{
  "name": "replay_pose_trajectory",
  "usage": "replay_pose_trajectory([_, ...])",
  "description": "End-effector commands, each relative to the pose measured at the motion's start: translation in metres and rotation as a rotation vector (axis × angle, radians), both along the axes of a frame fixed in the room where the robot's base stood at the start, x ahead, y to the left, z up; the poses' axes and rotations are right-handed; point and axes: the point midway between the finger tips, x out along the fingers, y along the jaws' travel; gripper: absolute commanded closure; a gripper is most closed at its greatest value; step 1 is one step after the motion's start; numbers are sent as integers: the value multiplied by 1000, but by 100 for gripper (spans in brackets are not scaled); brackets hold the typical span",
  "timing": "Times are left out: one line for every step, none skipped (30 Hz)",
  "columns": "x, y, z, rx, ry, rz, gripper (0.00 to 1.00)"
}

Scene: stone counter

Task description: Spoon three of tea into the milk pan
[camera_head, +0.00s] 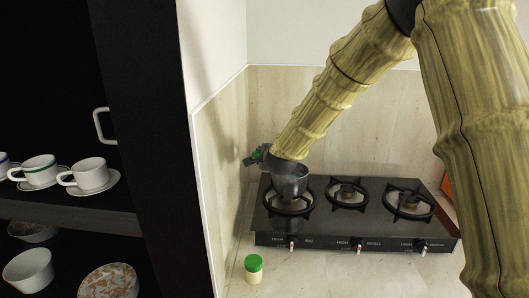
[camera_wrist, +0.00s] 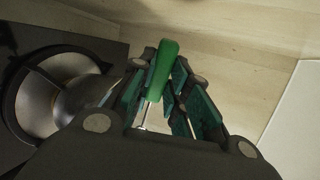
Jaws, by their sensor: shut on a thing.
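The milk pan (camera_head: 289,180) is a small grey metal pot on the left burner of the stove. It also shows at the left of the wrist view (camera_wrist: 38,108), partly covered by my gripper. My gripper (camera_wrist: 166,84) is shut on the green handle of a spoon (camera_wrist: 163,62); a thin metal shaft runs down from it. The spoon's bowl is hidden, so I cannot tell whether it holds tea. In the head view my gripper (camera_head: 262,156) is just left of and above the pan, partly behind my arm. A small cream jar (camera_head: 254,275) with a green lid stands in front of the stove.
The black three-burner stove (camera_head: 355,241) has two empty burners at the middle and right. A wall stands close behind and left of the pan. A dark shelf (camera_head: 60,209) with cups and bowls is at the left. An orange object (camera_head: 446,186) is partly hidden at the right.

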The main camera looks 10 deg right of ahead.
Motion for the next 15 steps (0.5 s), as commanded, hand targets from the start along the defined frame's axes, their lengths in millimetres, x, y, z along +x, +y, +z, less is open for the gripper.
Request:
replay_pose_trajectory([0,0,4,1,11,2,99])
replay_pose_trajectory([0,0,4,0,17,4,99])
replay_pose_trajectory([0,0,5,1,24,5,99])
replay_pose_trajectory([0,0,5,0,30,7,99])
replay_pose_trajectory([0,0,6,0,36,8,99])
replay_pose_trajectory([0,0,6,1,45,9,99])
replay_pose_trajectory([1,0,7,1,51,11,99])
replay_pose_trajectory([1,0,7,2,56,12,99])
replay_pose_trajectory([1,0,7,1,64,13,99])
replay_pose_trajectory([1,0,7,1,71,15,99])
replay_pose_trajectory([1,0,7,1,77,16,99])
replay_pose_trajectory([1,-1,8,0,84,17,99])
replay_pose_trajectory([1,-1,8,0,90,18,99])
replay_pose_trajectory([1,-1,8,0,97,20,99])
replay_pose_trajectory([1,-1,8,0,106,22,99])
